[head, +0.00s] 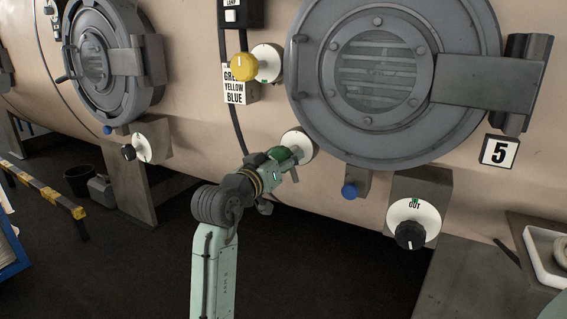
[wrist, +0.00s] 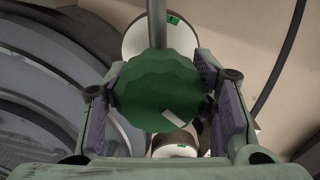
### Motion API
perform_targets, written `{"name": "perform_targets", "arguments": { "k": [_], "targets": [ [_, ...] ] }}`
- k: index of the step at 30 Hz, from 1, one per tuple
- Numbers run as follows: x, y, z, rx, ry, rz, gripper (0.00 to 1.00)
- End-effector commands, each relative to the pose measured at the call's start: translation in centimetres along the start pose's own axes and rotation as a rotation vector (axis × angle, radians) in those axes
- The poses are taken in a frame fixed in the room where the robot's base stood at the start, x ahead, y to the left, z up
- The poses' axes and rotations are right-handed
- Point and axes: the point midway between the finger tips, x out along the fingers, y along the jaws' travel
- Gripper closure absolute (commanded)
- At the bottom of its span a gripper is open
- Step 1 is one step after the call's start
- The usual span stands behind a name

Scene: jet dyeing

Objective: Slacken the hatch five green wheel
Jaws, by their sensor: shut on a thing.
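The green wheel (head: 281,154) sits in front of a white dial (head: 299,144), left of and below the large round hatch (head: 343,67) by the "5" plate (head: 499,151). My gripper (head: 282,163) reaches it from below left. In the wrist view the green wheel (wrist: 160,88) is faceted and has a pale mark at its lower right. The fingers of my gripper (wrist: 163,105) lie on both sides of it, shut on it. The dial behind the wheel is partly hidden in the head view.
A yellow wheel (head: 241,67) with its own white dial (head: 267,63) is above, beside a "GREEN YELLOW BLUE" label (head: 236,92). A blue knob (head: 349,191) and a black knob (head: 410,235) on an "OUT" dial are right of my gripper. A second hatch (head: 100,55) is at left.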

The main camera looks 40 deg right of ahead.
Motion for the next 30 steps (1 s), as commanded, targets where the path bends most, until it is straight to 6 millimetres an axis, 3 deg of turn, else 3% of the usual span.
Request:
{"name": "perform_targets", "arguments": {
  "k": [30],
  "targets": [
    [0.02,-0.13,0.27,0.911,-0.004,0.002,0.76]
  ]
}}
